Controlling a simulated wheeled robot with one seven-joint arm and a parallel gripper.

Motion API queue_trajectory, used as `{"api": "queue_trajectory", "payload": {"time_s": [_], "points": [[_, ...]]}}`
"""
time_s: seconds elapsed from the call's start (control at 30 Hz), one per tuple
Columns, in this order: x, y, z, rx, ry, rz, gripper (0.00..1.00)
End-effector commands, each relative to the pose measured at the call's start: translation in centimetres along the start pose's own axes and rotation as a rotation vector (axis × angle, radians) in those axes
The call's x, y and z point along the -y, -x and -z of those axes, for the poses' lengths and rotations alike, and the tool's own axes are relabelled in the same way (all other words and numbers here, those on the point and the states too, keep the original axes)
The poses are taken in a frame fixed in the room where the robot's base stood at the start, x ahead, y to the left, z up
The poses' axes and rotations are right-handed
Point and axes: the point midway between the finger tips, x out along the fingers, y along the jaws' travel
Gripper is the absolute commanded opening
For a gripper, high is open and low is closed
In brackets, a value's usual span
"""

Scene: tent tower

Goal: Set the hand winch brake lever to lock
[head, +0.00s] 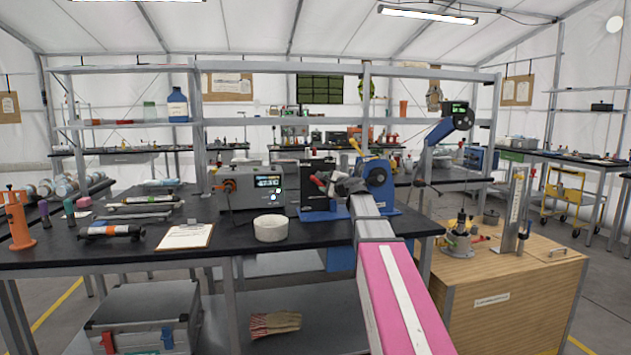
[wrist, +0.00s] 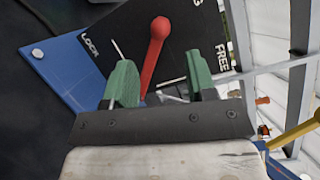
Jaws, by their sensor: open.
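The hand winch (head: 378,178) is blue and stands on the black bench, partly behind my arm. Its red brake lever (wrist: 156,50) has a round knob and stands against a black plate (wrist: 183,30), marked LOCK at left and FREE at right. The lever sits between the two marks and leans slightly toward FREE. My gripper (wrist: 159,58) is open, its green fingers on either side of the lever in the wrist view. The lever appears closer to the left finger; contact cannot be told. In the head view my gripper (head: 336,184) is at the winch, and the lever is small there.
A grey device with a display (head: 250,188) and a white bowl (head: 271,228) stand left of the winch. A clipboard (head: 186,236) lies further left. A wooden cabinet (head: 505,275) with instruments stands at right. A blue base plate (wrist: 62,72) shows in the wrist view.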

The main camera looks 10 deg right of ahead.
Motion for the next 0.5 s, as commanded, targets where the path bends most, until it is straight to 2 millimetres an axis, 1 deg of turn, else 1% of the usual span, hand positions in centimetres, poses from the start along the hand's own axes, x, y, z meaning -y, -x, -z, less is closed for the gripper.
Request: {"api": "queue_trajectory", "payload": {"time_s": [0.03,0.3,0.4,0.5], "points": [[0.1,-1.2,0.1,0.001,0.0,-0.001,0.51],[0.1,-6.0,0.1,0.001,0.001,-0.001,0.51],[0.1,-7.0,0.1,0.001,0.001,0.0,0.51],[0.1,-7.6,0.0,0.001,0.002,0.0,0.51]]}}
